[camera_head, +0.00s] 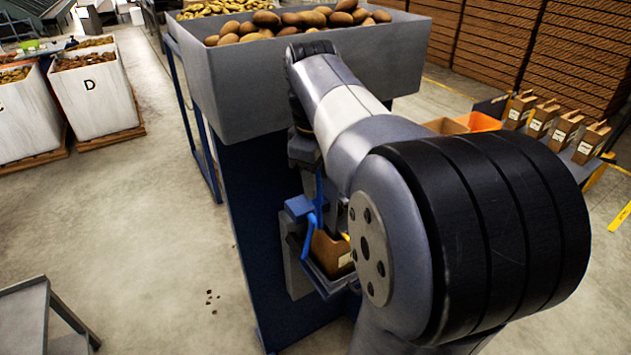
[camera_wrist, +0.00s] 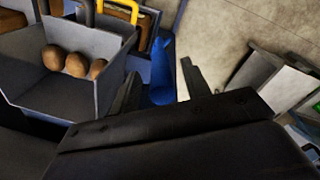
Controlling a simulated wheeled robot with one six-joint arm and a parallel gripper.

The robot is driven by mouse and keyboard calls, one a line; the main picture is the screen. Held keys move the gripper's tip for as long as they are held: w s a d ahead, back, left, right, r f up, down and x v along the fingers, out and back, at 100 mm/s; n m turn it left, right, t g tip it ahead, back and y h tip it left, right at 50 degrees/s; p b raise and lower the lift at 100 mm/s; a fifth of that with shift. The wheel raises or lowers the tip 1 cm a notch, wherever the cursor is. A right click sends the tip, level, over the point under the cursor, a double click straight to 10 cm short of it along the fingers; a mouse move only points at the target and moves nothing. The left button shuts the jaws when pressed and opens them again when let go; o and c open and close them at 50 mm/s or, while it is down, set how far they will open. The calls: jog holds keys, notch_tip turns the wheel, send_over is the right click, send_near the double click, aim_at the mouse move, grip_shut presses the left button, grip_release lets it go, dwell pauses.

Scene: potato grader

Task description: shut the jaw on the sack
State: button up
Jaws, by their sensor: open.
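The brown paper sack (camera_head: 331,252) sits upright in a dark holder with blue fittings (camera_head: 299,207) on the front of the blue machine, partly hidden by my arm. A blue lever (camera_head: 310,237) slants beside the sack. In the wrist view, a blue lever-like part (camera_wrist: 162,72) stands between the two dark fingers of my gripper (camera_wrist: 160,82). The fingers are apart, one on each side of it; I cannot tell whether they touch it. Brown sack-like material (camera_wrist: 121,13) shows at the top, behind a yellow bar (camera_wrist: 129,12).
A grey hopper (camera_head: 280,95) heaped with potatoes stands above. In the wrist view, a grey tray (camera_wrist: 88,42) with three potatoes is left of my gripper. Several filled brown sacks (camera_head: 540,118) stand at the right. Bare floor (camera_head: 170,220) lies to the left.

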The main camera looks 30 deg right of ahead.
jog(key=shift+w+a+f, duration=0.2)
jog(key=shift+w+f, duration=0.15)
jog(key=shift+f, duration=0.65)
grip_shut()
